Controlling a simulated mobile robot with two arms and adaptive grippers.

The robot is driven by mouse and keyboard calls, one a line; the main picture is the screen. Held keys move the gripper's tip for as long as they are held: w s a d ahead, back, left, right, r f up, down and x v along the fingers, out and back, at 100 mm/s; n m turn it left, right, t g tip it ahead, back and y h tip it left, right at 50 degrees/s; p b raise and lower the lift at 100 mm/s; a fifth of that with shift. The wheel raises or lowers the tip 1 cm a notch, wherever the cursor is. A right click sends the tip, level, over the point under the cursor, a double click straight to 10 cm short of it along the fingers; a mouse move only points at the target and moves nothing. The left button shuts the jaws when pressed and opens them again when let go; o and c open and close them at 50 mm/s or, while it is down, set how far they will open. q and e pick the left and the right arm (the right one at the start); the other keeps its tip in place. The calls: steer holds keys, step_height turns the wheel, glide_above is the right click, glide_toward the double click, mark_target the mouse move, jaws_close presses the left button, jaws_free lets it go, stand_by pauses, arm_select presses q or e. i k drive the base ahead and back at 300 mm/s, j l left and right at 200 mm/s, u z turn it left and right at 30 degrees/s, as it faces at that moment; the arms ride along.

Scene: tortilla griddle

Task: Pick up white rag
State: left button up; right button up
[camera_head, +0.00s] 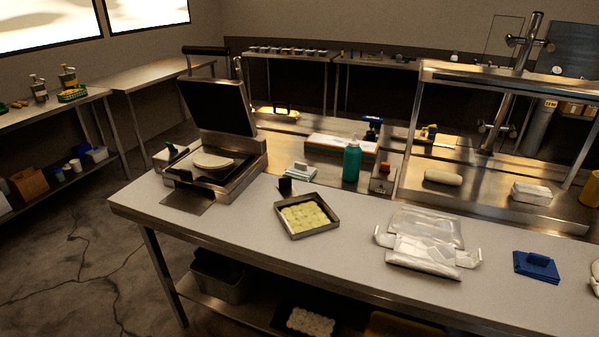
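A small folded white item (300,172) that looks like the white rag lies near the back edge of the table, behind the tray of dough balls. Neither of my grippers is in view.
An open griddle press (216,152) with a flat tortilla stands at the left. A dough tray (307,216), a green bottle (351,162), a small dark block (285,186) and clear plastic packaging (427,243) stand around. The table's front left is clear.

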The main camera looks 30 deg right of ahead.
mark_target(301, 171)
steer(key=z, duration=0.55)
steer(key=i+j+z, duration=0.45)
steer(key=j, duration=0.15)
steer(key=i+j+z, duration=0.2)
steer(key=j, duration=0.15)
steer(key=j+z, duration=0.25)
steer(key=i+j, duration=0.05)
steer(key=j, duration=0.05)
